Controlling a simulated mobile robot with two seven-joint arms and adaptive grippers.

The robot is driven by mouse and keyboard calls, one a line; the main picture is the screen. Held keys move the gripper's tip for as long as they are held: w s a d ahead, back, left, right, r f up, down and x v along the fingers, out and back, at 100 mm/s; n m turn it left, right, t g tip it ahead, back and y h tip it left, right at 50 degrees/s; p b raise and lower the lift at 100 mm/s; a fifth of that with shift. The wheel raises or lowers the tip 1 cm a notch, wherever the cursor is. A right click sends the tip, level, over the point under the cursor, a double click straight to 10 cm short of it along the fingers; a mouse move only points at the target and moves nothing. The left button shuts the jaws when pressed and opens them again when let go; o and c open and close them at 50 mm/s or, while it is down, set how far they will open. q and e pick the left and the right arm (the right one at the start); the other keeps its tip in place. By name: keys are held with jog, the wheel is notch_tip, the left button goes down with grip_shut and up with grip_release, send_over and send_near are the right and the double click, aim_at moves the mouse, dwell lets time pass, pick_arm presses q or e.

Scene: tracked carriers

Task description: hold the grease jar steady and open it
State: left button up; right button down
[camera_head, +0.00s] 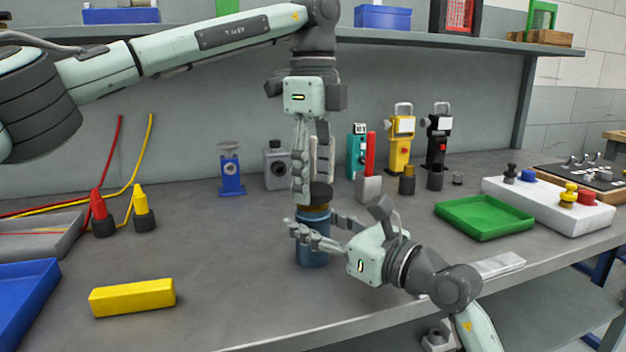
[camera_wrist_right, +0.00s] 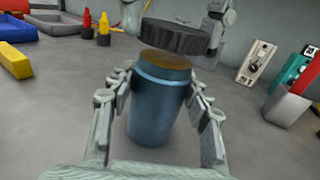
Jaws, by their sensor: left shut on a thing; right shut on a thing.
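The grease jar (camera_head: 312,253) is a blue cylinder standing upright on the bench; it fills the middle of the right wrist view (camera_wrist_right: 155,112). Its dark lid (camera_head: 321,194) is above the jar and slightly to its right, raised off the rim. In the right wrist view, the brown top (camera_wrist_right: 166,61) of the jar shows under the dark lid (camera_wrist_right: 174,38). My left gripper (camera_head: 314,188) points down and is shut on the lid. My right gripper (camera_head: 314,228) is shut around the upper body of the jar, with one finger on each side.
A yellow block (camera_head: 132,297) lies at the front left, near a blue bin (camera_head: 22,300). A grey holder (camera_head: 368,187) with a red piece stands behind right of the jar. A green tray (camera_head: 484,217) is further right. The bench between block and jar is clear.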

aim_at(313, 188)
pick_arm(q)
jog(key=shift+r, duration=0.1)
jog(key=shift+r, duration=1.9)
pick_arm(e)
jog(key=c, duration=0.6)
grip_release()
jog(key=shift+c, duration=0.2)
